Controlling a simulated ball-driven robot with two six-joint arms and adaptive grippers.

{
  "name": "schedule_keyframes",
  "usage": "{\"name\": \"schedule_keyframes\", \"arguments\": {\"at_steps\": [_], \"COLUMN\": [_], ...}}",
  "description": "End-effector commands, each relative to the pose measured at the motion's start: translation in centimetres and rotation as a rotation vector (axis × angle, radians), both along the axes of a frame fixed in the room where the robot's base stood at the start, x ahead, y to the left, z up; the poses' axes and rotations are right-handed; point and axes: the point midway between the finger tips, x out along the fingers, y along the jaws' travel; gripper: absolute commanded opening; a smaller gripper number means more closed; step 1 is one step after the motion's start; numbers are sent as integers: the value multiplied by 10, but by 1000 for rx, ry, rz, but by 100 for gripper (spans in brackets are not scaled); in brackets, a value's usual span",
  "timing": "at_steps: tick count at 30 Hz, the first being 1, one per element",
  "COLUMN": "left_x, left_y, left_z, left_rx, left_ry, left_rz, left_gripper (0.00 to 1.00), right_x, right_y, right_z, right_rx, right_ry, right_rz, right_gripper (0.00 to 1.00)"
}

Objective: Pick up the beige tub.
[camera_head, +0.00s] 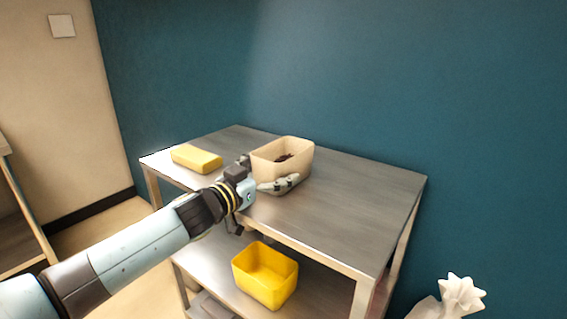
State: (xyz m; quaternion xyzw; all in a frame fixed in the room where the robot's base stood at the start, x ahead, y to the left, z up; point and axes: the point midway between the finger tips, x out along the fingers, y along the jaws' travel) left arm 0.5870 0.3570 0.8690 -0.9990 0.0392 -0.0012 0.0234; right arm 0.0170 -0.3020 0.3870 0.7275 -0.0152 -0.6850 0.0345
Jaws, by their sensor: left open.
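The beige tub (296,158) stands upright on the metal table top, with something dark inside it. My left gripper (264,172) is at the tub's front left side and is open. One finger lies low along the tub's front, and the other is by its left side. I cannot tell whether either finger touches the tub. The gripper hides the tub's lower left part. My right gripper is not in view.
A yellow lidded-looking block (196,158) lies on the table top (345,215) to the left. A yellow open tub (265,276) stands on the lower shelf. The table top right of the beige tub is clear. A white pleated object (460,296) shows at lower right.

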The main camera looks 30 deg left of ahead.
Motion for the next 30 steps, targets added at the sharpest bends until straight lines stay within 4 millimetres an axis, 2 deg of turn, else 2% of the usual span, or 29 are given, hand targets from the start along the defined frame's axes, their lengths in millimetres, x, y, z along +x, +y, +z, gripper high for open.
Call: {"name": "schedule_keyframes", "arguments": {"at_steps": [5, 6, 20, 30], "left_x": [0, 0, 0, 0], "left_y": [0, 0, 0, 0], "left_z": [-1, -1, -1, 1], "left_rx": [0, 0, 0, 0], "left_ry": [1, 1, 1, -3], "left_rz": [0, 0, 0, -1], "left_gripper": [100, 97, 37, 35], "right_x": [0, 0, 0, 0], "right_y": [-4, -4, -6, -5], "right_z": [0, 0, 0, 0], "right_rx": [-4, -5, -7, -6], "right_ry": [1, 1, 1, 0], "right_rz": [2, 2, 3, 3], "right_gripper": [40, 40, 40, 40]}}
